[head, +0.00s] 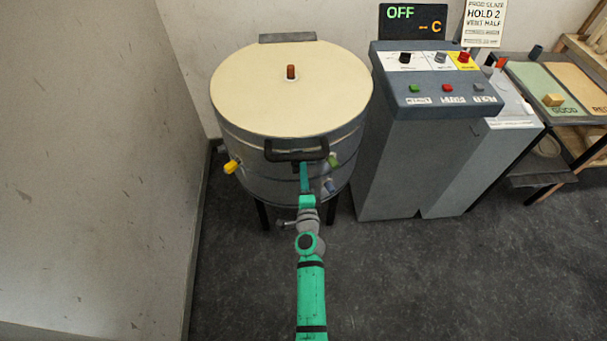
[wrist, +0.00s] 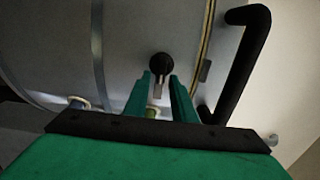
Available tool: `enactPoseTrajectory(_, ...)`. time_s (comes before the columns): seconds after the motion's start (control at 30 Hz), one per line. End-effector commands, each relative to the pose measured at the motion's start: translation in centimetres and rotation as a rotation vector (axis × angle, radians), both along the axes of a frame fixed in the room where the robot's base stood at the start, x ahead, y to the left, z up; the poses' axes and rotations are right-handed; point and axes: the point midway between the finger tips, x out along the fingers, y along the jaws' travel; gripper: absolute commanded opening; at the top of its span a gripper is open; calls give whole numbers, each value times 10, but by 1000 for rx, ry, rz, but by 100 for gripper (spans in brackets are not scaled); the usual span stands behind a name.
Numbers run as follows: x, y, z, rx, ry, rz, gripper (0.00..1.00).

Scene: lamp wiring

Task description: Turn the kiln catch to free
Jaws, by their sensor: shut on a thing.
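The kiln (head: 285,125) is a round metal drum with a cream lid (head: 265,85), which is down. A dark curved handle (head: 297,151) is on its front; it also shows in the wrist view (wrist: 240,60). The catch (wrist: 161,65) shows in the wrist view as a black round knob with a short grey stem. My gripper (wrist: 160,82) is shut on the catch, with a finger on each side of the stem. In the head view my gripper (head: 304,172) is just below the handle and largely hides the catch.
A yellow plug (head: 231,166) is at the kiln's left; green (head: 333,160) and blue (head: 330,186) plugs are at its right. A grey control cabinet (head: 435,85) stands right of the kiln, its display (head: 412,20) reading OFF. A wall is close on the left. The front floor is clear.

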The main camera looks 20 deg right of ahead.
Motion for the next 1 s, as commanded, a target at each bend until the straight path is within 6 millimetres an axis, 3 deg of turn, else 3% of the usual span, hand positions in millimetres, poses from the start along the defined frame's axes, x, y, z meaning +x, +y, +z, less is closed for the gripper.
enactPoseTrajectory(0.3,1,1,0,1,0,2,1)
enactPoseTrajectory(0.33,1,1,0,1,0,2,26)
enactPoseTrajectory(0.37,1,1,0,1,0,2,29)
enactPoseTrajectory(0.77,-5,2,0,0,1,1,29)
enactPoseTrajectory(1.0,-39,12,-2,0,3,2,29)
